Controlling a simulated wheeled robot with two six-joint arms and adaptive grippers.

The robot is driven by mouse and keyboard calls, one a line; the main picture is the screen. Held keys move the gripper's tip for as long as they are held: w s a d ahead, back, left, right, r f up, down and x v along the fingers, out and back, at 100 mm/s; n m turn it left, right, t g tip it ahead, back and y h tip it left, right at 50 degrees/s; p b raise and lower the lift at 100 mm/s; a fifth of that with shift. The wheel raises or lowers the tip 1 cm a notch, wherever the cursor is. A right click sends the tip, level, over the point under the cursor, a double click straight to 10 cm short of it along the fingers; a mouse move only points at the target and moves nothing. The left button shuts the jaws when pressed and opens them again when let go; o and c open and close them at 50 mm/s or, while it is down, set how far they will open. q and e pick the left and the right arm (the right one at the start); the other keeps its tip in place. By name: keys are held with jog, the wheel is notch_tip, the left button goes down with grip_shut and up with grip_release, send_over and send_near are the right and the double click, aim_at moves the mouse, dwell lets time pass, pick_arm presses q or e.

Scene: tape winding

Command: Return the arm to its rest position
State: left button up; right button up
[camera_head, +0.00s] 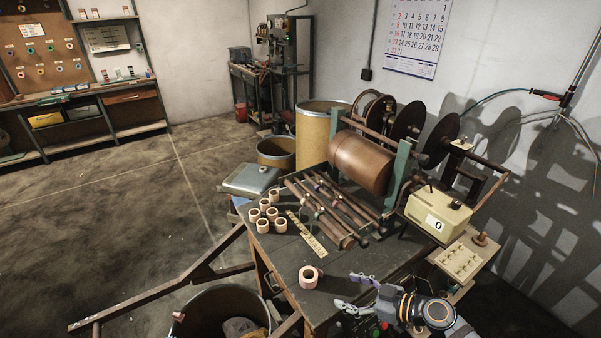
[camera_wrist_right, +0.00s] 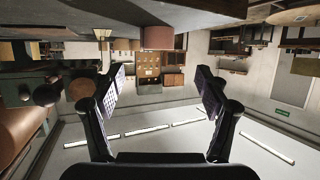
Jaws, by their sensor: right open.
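My right gripper (camera_head: 351,291) is at the front right of the work table (camera_head: 290,248), with its two fingers spread and nothing between them. A single tape roll (camera_head: 309,276) stands on the table just left of the fingertips, apart from them. In the right wrist view the open fingers (camera_wrist_right: 159,90) frame an empty gap, and the tape roll (camera_wrist_right: 157,37) shows beyond the tips, at the top. My left gripper is not in view.
The winding machine with its copper-colored drum (camera_head: 362,161) fills the table's back. A group of tape rolls (camera_head: 264,226) sits at the left. A yellow counter box (camera_head: 438,213) stands right of the drum. A round bin (camera_head: 222,300) is on the floor at the front left.

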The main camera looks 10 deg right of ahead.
jog(key=s+a+f+g+h, duration=0.2)
jog(key=s+a+f+g, duration=0.15)
jog(key=s+a, duration=0.4)
jog(key=s+d+r+m+g+h, duration=0.2)
jog(key=s+d+r+m+h, duration=0.2)
jog(key=s+d+m+h, duration=0.55)
jog(key=w+d+f+n+g+y, duration=0.1)
jog(key=d+f+g, duration=0.15)
jog(key=f, duration=2.25)
jog(key=s+d+f, duration=0.2)
jog(key=s+f, duration=1.6)
jog(key=s, duration=0.1)
jog(key=shift+s+d+f, duration=0.15)
jog(key=shift+f, duration=0.05)
